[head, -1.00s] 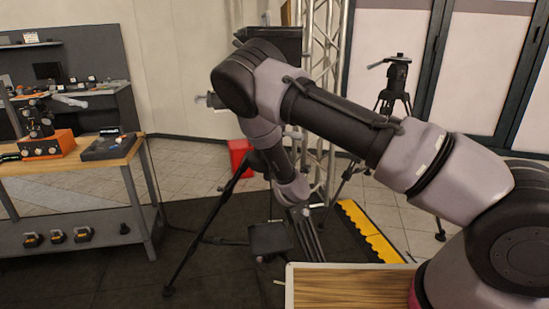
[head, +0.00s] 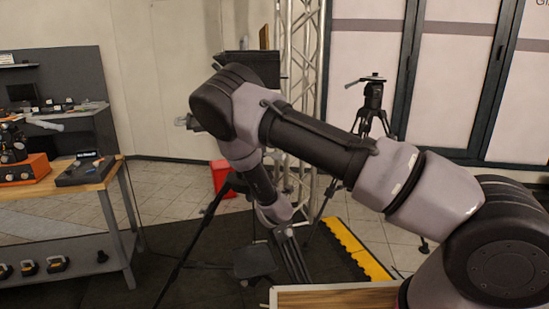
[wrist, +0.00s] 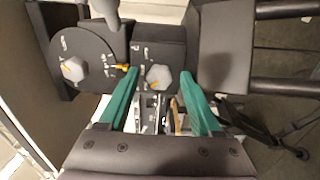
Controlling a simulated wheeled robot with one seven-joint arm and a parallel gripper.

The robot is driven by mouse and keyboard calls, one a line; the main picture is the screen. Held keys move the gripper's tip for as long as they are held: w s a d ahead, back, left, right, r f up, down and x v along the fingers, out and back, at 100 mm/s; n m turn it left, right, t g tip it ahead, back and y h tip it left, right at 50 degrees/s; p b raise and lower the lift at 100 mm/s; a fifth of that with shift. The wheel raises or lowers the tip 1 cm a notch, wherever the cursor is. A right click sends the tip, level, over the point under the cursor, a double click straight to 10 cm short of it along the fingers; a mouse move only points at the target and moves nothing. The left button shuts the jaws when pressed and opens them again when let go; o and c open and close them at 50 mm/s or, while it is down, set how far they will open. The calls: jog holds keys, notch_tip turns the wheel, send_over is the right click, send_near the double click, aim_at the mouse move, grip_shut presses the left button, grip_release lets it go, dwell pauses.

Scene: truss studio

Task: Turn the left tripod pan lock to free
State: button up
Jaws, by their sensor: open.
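In the wrist view, my gripper (wrist: 158,73) is open, with a green finger on each side of a grey hexagonal knob (wrist: 159,78) on a dark box. The knob bears an orange mark. To its left is a round dark dial (wrist: 95,48) with a second grey hexagonal knob (wrist: 73,69) and an orange pointer (wrist: 122,67) at its edge. Small white markings surround both knobs but are unreadable. I cannot tell contact or which knob is the pan lock. In the head view, my arm largely hides the left tripod (head: 190,240) and its head.
Another tripod (head: 373,100) stands at the back right by the panelled wall. A truss tower (head: 298,60) rises behind my arm. A workbench (head: 75,190) stands left, a red box (head: 219,177) behind the tripod, and a yellow-edged ramp (head: 362,255) on the floor.

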jog(key=m, duration=0.8)
jog(key=shift+a+m, duration=0.1)
jog(key=shift+m, duration=0.2)
jog(key=s+d+m, duration=0.3)
jog(key=s+m, duration=0.6)
jog(key=s, duration=0.1)
jog(key=w+d+r+m+g+h, duration=0.1)
jog(key=w+d+r+m+h, duration=0.1)
jog(key=w+d+r+m, duration=0.3)
jog(key=w+d+r+m+g+h, duration=0.1)
jog(key=d+r+h, duration=0.15)
jog(key=r, duration=0.45)
jog(key=s+d+r+m+g, duration=0.2)
jog(key=d+r, duration=0.6)
jog(key=r, duration=0.4)
jog(key=shift+s+d+r+g+y, duration=0.25)
jog(key=shift+s+g+y, duration=0.3)
jog(key=shift+s, duration=0.25)
